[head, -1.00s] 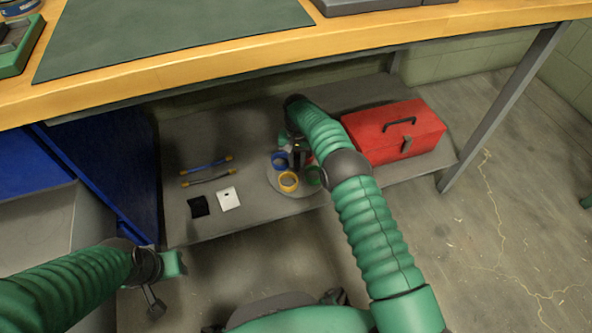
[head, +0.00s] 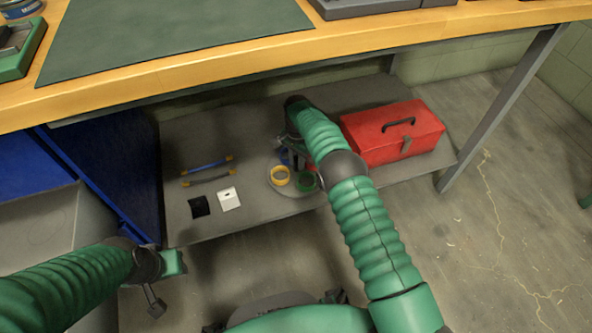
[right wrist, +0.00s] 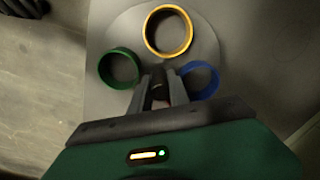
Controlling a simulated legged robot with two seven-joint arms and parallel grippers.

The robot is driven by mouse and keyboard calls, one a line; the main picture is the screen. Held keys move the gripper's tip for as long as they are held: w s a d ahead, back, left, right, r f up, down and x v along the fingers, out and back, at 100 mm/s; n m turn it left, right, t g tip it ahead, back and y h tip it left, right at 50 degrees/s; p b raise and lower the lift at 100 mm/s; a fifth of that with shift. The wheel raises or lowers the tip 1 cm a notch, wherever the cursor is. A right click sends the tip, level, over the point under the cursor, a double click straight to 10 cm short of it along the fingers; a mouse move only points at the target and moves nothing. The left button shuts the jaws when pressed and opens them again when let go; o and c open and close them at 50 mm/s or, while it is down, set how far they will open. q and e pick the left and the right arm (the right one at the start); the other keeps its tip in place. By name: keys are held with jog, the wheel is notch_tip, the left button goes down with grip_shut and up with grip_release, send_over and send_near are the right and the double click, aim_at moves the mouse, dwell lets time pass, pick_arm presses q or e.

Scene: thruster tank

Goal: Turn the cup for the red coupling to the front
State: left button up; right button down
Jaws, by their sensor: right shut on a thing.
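A grey round turntable (head: 284,190) on the lower shelf carries coloured ring-like cups. The yellow cup (head: 280,176) is at its front left, the green cup (head: 306,182) at its front right, and the blue cup (head: 284,157) behind, partly hidden by my arm. No red cup shows in either view. In the right wrist view, the yellow (right wrist: 168,30), green (right wrist: 119,68) and blue (right wrist: 199,79) cups surround my fingers. My right gripper (right wrist: 159,84) is shut on a dark post at the turntable's middle. My left gripper (head: 160,288) is away at lower left, its jaws unclear.
A red toolbox (head: 392,133) stands right of the turntable. A white block (head: 229,199), a black piece (head: 199,207) and two rods with yellow ends (head: 207,168) lie to the left. The workbench top (head: 200,60) overhangs the shelf (head: 240,222).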

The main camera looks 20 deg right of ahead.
jog(key=m, duration=0.5)
jog(key=shift+a, duration=0.1)
jog(key=shift+r+m, duration=0.1)
jog(key=shift+m, duration=2.6)
jog(key=shift+w, duration=0.1)
jog(key=shift+m, duration=0.4)
jog(key=c, duration=1.4)
grip_release()
jog(key=shift+o, duration=0.2)
notch_tip(320, 180, up, 9)
jog(key=p, duration=0.7)
